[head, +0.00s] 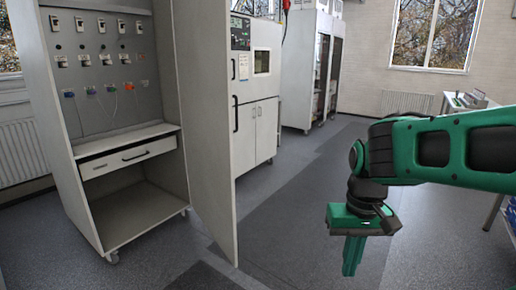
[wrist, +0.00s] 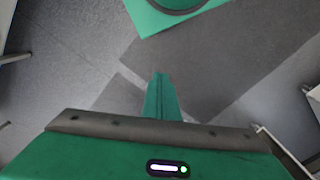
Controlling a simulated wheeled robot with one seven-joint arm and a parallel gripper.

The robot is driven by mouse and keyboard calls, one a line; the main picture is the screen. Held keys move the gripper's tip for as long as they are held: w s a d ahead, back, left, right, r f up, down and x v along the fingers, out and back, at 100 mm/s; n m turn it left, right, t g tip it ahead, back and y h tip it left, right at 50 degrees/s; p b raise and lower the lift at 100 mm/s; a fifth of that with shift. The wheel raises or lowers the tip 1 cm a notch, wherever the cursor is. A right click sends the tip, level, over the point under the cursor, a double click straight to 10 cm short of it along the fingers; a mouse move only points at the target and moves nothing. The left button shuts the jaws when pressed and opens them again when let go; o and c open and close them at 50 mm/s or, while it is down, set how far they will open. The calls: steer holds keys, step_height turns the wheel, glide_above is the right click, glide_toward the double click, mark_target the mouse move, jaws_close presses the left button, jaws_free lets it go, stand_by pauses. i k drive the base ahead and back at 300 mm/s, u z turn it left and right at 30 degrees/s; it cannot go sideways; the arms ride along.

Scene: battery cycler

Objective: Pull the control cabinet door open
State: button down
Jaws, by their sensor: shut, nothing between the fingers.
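The control cabinet (head: 100,247) stands at the left in the head view, tall and grey-white. Its door (head: 207,120) stands wide open, swung out on the cabinet's right side toward the viewer. Inside show a panel of switches and coloured connectors, a drawer with a dark handle and an empty lower bay. My green gripper (head: 352,256) hangs pointing down to the right of the door, apart from it, over open floor. Its fingers are closed together and hold nothing. In the wrist view, the shut fingers (wrist: 161,98) show above bare floor. The door's handle is not visible.
A white machine (head: 257,120) with dark handles stands behind the door, and another tall cabinet (head: 305,70) stands farther back. A table (head: 470,103) is at the far right. Grey floor (head: 300,200) between the door and my gripper is clear.

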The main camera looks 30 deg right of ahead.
mark_target(202, 30)
steer(key=z, duration=0.35)
steer(key=k, duration=0.75)
steer(key=z, duration=0.3)
steer(key=i, duration=1.25)
steer(key=u, duration=0.9)
steer(key=i, duration=1.05)
steer(key=u, duration=0.45)
